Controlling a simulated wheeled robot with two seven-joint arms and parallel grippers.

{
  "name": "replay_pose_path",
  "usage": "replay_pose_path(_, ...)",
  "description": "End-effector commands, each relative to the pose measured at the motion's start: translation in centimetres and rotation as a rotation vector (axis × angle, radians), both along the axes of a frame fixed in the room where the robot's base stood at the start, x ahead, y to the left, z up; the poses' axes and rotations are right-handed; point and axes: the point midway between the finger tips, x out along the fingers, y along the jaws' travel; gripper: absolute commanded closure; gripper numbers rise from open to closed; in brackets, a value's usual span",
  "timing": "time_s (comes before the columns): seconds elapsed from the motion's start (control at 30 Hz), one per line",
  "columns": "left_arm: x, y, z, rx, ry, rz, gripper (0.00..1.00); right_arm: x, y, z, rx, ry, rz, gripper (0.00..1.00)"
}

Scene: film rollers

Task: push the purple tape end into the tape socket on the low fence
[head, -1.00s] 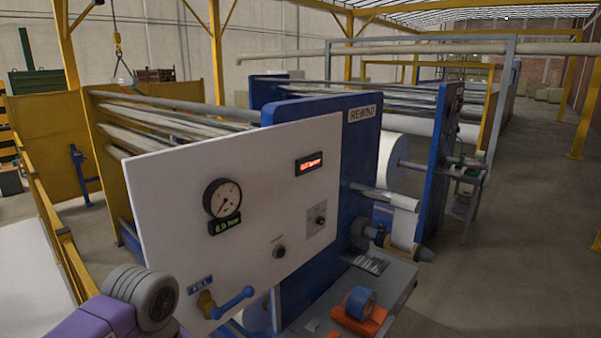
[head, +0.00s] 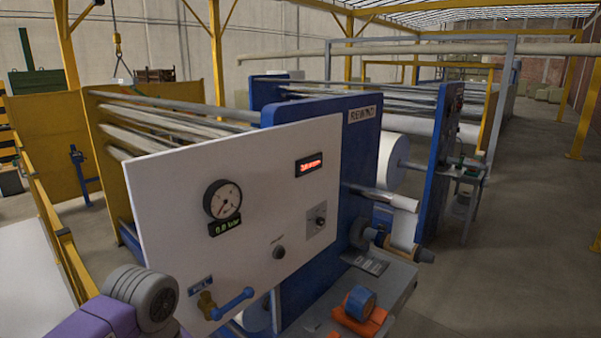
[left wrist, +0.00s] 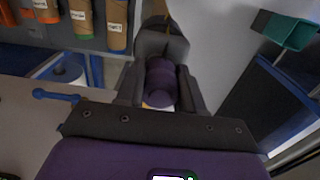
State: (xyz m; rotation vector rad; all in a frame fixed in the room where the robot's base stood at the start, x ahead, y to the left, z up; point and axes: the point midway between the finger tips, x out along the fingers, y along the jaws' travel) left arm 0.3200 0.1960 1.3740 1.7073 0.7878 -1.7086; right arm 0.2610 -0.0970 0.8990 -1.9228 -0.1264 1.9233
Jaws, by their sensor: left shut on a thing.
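In the left wrist view my left gripper (left wrist: 162,88) has its dark fingers on either side of a rounded purple piece, the purple tape end (left wrist: 160,75), and is shut on it. A grey block (left wrist: 166,44) is directly beyond the purple piece, with a thin yellowish strip above it. I cannot tell whether this block is the tape socket or whether the purple piece sits inside it. In the head view only a purple and grey part of my left arm shows at the bottom left; the gripper is out of that picture. My right gripper is in neither view.
A white machine panel (head: 260,190) with a gauge (head: 222,200) and blue valve handle (head: 233,303) stands ahead. A yellow rail (head: 48,220) runs along the left. An orange holder (head: 358,322) with a blue roll sits on the grey shelf. Labelled cylinders (left wrist: 83,16) show in the wrist view.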

Motion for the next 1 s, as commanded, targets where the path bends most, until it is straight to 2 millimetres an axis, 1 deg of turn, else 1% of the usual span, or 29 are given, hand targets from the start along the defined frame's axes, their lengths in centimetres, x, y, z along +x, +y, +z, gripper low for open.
replay_pose_path(0.1,0.0,0.0,0.7,0.0,-0.001,0.0,1.0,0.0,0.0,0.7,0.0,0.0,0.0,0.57)
replay_pose_path(1.0,0.0,0.0,4.3,-0.001,-0.001,0.0,1.0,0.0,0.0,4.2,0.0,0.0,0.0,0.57)
